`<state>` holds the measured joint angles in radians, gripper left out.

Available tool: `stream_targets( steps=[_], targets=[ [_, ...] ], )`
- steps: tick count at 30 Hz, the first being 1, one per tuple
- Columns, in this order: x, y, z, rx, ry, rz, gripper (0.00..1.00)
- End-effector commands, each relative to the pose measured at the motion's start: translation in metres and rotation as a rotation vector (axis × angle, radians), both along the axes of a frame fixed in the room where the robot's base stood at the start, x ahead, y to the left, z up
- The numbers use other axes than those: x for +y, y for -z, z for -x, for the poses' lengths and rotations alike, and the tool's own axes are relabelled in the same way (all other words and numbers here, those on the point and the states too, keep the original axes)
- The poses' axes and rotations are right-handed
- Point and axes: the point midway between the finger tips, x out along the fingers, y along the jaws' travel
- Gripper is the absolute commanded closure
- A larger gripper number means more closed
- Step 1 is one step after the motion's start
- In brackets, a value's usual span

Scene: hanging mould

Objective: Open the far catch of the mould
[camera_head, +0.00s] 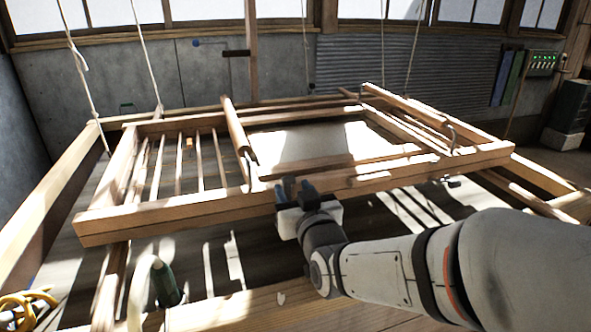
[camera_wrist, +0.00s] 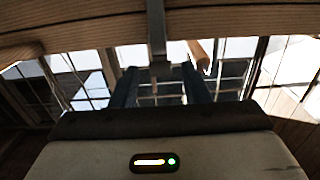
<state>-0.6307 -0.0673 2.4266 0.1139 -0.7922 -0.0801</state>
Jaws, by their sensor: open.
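The wooden mould (camera_head: 180,208) hangs level on ropes, a long frame with slats at left and a pale sheet in the middle. My gripper (camera_head: 293,187) is at the mould's near rail, left of centre, with its fingers pointing away. In the wrist view my open fingers (camera_wrist: 160,78) stand either side of a grey metal strip (camera_wrist: 157,35) that comes down across the wooden rail. I cannot tell whether they touch it. Thin curved metal pieces show at the left crossbar (camera_head: 246,170) and at the right end (camera_head: 452,138). Which one is the far catch is unclear.
Ropes (camera_head: 143,55) run up from the mould at left and right. A larger timber frame (camera_head: 40,220) surrounds it below. A dark green bottle-like object (camera_head: 165,285) and a yellow coil (camera_head: 27,303) are at the near left. A round wooden bar end (camera_wrist: 200,55) is close right of my fingers.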

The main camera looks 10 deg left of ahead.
Motion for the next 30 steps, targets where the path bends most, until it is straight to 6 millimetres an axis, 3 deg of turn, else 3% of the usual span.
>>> stream_targets(
  steps=[10,22,30],
  targets=[
    [0.027,0.001,-0.044,0.000,-0.001,0.001,0.58],
    [0.032,0.001,-0.052,0.000,-0.001,0.000,0.58],
    [0.032,0.001,-0.052,0.000,-0.001,0.000,0.79]
  ],
)
